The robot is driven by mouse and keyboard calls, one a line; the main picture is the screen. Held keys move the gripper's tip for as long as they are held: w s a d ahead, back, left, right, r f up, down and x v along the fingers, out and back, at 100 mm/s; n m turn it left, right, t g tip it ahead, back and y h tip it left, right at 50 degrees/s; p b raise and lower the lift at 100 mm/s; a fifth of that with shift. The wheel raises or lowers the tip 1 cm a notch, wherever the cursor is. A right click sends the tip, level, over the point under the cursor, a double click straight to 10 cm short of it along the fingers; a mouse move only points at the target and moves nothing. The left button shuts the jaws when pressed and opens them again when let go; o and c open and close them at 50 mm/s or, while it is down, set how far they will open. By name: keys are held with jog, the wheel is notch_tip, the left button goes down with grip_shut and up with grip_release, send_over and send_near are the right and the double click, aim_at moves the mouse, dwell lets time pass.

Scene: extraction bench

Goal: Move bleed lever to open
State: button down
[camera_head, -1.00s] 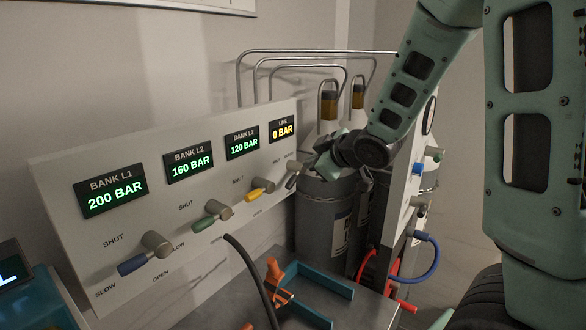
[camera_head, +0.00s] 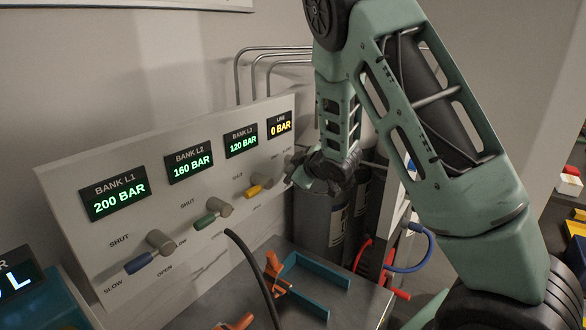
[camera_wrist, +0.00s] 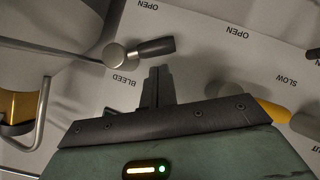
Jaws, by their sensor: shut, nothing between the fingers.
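The bleed lever (camera_wrist: 153,48) is a dark grey handle on a pale round knob, above the upside-down word BLEED in the wrist view. Its handle points right in that picture, and an OPEN label stands above it. My gripper (camera_wrist: 158,72) is shut and empty, with its fingertips just below the handle's free end. Whether they touch the handle I cannot tell. In the head view my gripper (camera_head: 296,169) is at the right end of the white panel (camera_head: 75,240), where it largely hides the bleed lever.
Yellow (camera_head: 256,190), green (camera_head: 206,220) and blue (camera_head: 140,263) bank levers line the panel to the left. The line display (camera_head: 279,125) reads 0 BAR. Dark cylinders (camera_head: 318,222) stand behind my gripper. A blue bracket (camera_head: 318,270) and black hose (camera_head: 252,278) are below.

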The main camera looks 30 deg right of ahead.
jog(key=shift+w+d+f, duration=0.15)
jog(key=shift+f, duration=0.2)
jog(key=shift+f, duration=0.1)
jog(key=shift+f+b, duration=0.1)
jog(key=shift+b, duration=0.75)
